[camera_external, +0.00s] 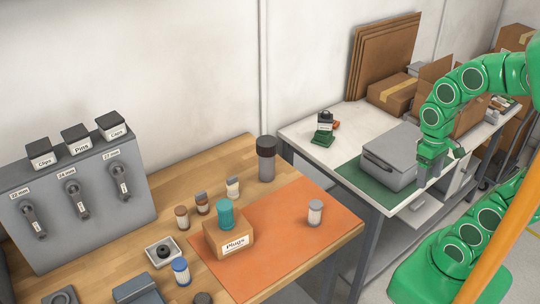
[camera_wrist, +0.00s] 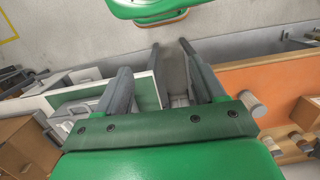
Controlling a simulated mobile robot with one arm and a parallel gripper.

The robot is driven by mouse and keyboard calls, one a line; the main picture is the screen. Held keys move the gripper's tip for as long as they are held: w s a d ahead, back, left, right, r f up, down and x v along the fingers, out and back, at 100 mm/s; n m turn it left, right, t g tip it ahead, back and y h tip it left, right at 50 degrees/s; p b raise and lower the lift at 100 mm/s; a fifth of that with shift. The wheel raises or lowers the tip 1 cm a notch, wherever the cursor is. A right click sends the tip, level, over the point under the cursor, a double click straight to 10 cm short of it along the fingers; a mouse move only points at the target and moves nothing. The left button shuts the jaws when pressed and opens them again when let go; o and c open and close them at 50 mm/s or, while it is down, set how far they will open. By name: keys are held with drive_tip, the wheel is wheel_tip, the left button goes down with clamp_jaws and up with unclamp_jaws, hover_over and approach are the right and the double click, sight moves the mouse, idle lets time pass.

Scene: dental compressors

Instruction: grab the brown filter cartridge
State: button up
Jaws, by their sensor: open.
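A small brown filter cartridge (camera_external: 182,217) with a pale label stands upright on the wooden table, left of the cardboard box labelled Plugs. A similar cartridge (camera_external: 202,203) with a grey top and brownish body stands just behind it. My gripper (camera_external: 436,170) is far to the right, in the air by the grey case on the white table. It also shows in the wrist view (camera_wrist: 171,48), fingers apart with nothing between them. I cannot tell the brown cartridge apart among the small items at that view's right edge.
The Plugs box (camera_external: 230,243) with a teal cartridge (camera_external: 225,213) on top stands beside the brown cartridge. A white cartridge (camera_external: 315,212) stands on the orange mat (camera_external: 290,240). A dark-topped cylinder (camera_external: 266,160) stands behind. A gap separates the wooden table from the white one.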

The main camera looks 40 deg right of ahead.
drive_tip(key=w+a+r+m+t+y, duration=0.1)
drive_tip(key=w+a+m, duration=0.1)
drive_tip(key=w+a, duration=0.4)
drive_tip(key=w+a+m+t+y, duration=0.1)
drive_tip(key=w+a+m, duration=0.2)
drive_tip(key=w, duration=0.5)
drive_tip(key=m+t+y, duration=0.5)
drive_tip(key=m+y, duration=0.1)
drive_tip(key=m, duration=1.3)
hover_over(181, 214)
drive_tip(key=s+d, duration=0.1)
drive_tip(key=d, duration=0.5)
wheel_tip(181, 214, down, 5)
drive_tip(key=shift+w+a+f, duration=0.15)
drive_tip(key=shift+a+f, duration=0.25)
drive_tip(key=shift+f, duration=1.35)
drive_tip(key=shift+w+a+f, duration=0.1)
drive_tip(key=shift+a+f, duration=0.3)
drive_tip(key=shift+f, duration=1.3)
drive_tip(key=shift+w+a+f, duration=0.15)
drive_tip(key=shift+a+f, duration=0.25)
drive_tip(key=shift+f, duration=1.35)
drive_tip(key=shift+a+f, duration=0.1)
drive_tip(key=shift+x, duration=2.35)
